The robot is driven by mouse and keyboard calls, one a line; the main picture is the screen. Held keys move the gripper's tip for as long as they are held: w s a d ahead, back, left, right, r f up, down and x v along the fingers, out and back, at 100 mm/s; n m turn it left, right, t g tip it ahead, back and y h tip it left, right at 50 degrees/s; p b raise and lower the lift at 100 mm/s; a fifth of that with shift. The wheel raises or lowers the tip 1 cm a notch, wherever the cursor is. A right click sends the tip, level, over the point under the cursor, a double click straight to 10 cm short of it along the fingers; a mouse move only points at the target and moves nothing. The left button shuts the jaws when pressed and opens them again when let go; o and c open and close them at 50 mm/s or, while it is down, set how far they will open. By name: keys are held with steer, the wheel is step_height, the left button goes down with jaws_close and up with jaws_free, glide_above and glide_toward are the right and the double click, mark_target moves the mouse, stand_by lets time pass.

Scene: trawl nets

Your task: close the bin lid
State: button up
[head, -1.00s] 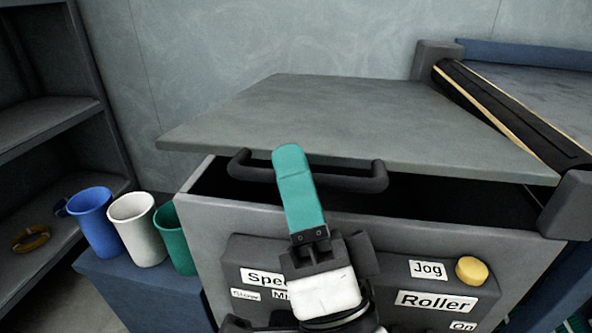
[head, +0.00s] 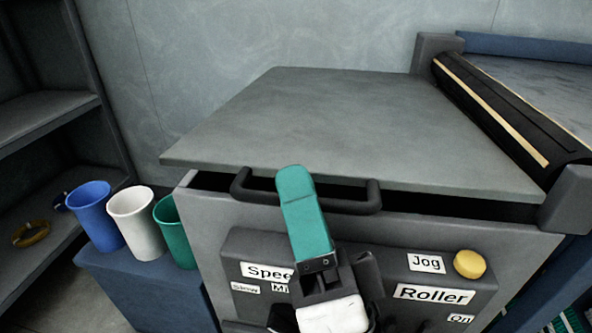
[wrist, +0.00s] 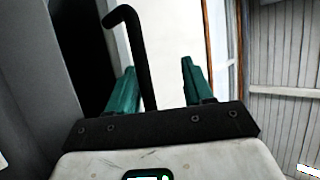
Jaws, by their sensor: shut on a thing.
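The grey bin lid (head: 350,125) slopes over the grey bin (head: 205,230) and is partly open. A dark gap shows between the lid's front edge and the bin's rim. A dark bar handle (head: 348,208) runs along the lid's front. My gripper (head: 293,187), with teal fingers, is at the handle's left part and is shut on it. In the wrist view the dark handle (wrist: 137,55) passes between the fingers of my gripper (wrist: 158,72). The teal finger hides part of the handle in the head view.
Blue (head: 92,218), white (head: 140,225) and green (head: 172,232) cups stand left of the bin. A panel with labels and a yellow button (head: 469,264) is on the bin's front. A roller (head: 505,115) lies at right, shelves (head: 50,125) at left.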

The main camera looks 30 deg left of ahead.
steer(key=b+v, duration=0.2)
steer(key=v, duration=0.6)
steer(key=shift+d+b, duration=0.2)
steer(key=shift+b, duration=0.2)
steer(key=shift+s, duration=0.1)
stand_by(0.4)
